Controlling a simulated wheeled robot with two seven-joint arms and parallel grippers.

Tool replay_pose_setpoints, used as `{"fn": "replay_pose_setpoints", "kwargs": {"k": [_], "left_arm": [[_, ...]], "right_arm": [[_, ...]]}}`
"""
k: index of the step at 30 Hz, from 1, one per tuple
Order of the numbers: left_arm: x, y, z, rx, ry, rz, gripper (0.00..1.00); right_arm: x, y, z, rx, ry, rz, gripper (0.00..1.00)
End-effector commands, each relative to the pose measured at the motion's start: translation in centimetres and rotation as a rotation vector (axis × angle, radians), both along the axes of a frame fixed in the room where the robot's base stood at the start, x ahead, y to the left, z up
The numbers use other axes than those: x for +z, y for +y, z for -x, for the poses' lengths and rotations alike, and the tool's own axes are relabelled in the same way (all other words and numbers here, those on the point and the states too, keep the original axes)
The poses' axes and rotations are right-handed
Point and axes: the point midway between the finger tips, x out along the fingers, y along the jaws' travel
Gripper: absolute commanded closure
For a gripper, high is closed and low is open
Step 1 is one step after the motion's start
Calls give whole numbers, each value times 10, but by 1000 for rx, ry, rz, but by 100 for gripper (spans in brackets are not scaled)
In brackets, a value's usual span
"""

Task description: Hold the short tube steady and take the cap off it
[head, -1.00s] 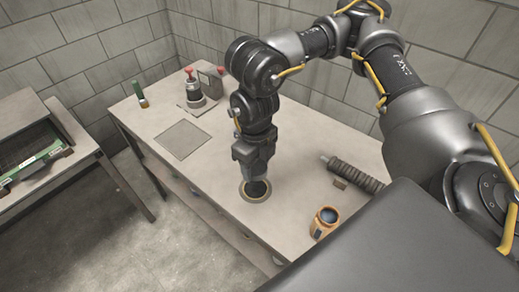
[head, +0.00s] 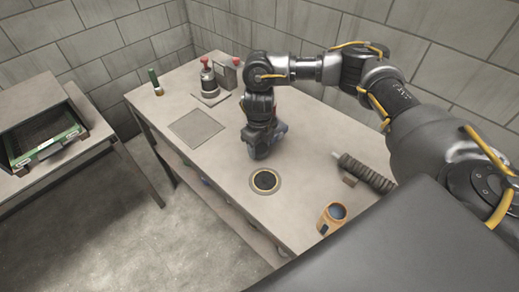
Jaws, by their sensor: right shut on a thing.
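My right gripper (head: 258,152) hangs above the table (head: 300,225), pointing down and shut on a dark thing. That thing is small and mostly hidden by the fingers, so I cannot tell whether it is the cap or the tube. A round dark disc with a yellow rim and a grey ring (head: 265,181) is in the tabletop, just in front of the gripper and apart from it. An orange container (head: 332,217) with a dark blue inside stands near the front edge. I cannot tell which thing is the short tube. My left gripper is not in view.
A flat grey square (head: 197,128) is left of the gripper. Red-topped fittings (head: 208,78) and a green-topped stick (head: 155,82) stand at the back. A side table holds a green-edged tray (head: 50,150).

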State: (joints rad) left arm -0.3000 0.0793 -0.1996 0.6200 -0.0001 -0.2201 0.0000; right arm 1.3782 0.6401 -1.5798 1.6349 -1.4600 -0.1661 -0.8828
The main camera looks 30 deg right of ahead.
Motion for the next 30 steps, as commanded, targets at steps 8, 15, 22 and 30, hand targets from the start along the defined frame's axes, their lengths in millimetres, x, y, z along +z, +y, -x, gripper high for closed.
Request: {"fn": "replay_pose_setpoints", "kwargs": {"k": [8, 15, 22, 30], "left_arm": [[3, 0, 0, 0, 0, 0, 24], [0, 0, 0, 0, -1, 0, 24], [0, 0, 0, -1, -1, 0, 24], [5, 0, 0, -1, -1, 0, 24]], "right_arm": [[-20, 0, 1, 1, 1, 0, 74], [-22, 0, 1, 0, 1, 0, 74], [-23, 0, 1, 0, 1, 0, 37], [-16, 0, 1, 1, 0, 0, 37]]}}
